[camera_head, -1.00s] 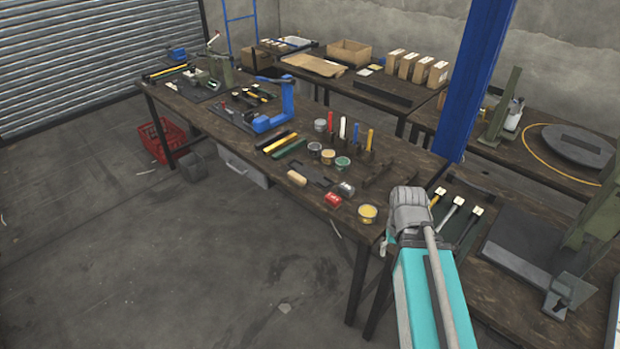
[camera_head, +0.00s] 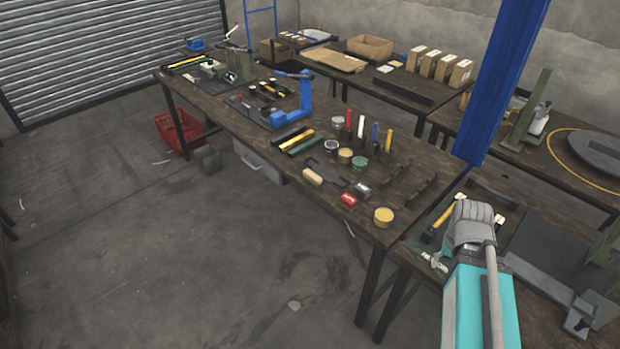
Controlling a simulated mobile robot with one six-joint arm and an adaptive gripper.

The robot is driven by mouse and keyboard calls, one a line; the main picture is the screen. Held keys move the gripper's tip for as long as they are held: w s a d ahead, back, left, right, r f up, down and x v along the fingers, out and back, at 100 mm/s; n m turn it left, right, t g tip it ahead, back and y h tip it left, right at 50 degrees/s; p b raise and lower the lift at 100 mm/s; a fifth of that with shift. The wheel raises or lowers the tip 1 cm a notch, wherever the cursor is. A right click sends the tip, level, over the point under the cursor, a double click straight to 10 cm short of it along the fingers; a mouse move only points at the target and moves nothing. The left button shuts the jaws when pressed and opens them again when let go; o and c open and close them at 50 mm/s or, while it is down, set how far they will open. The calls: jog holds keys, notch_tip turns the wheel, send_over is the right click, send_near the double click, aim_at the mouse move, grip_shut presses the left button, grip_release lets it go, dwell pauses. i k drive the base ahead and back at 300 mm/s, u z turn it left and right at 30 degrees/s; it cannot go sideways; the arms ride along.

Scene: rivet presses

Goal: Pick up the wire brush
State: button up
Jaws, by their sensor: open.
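I cannot clearly make out a wire brush at this size. A small tan block with rounded ends (camera_head: 312,177) lies near the front edge of the long dark workbench (camera_head: 215,112), and it may be the brush or its handle. My arm (camera_head: 478,280), teal and grey, rises at the lower right in front of the right-hand table. My gripper does not show, so its place relative to the brush cannot be seen.
Near the tan block are a red item (camera_head: 348,200), a yellow-topped tin (camera_head: 384,217), a green tin (camera_head: 359,163) and upright coloured handles. A blue press (camera_head: 295,103) stands farther left. A blue post (camera_head: 506,80) rises behind the bench. The floor in front is clear.

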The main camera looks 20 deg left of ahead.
aim_at(309, 176)
jog(key=z, duration=0.1)
jog(key=i, duration=1)
jog(key=u, duration=0.1)
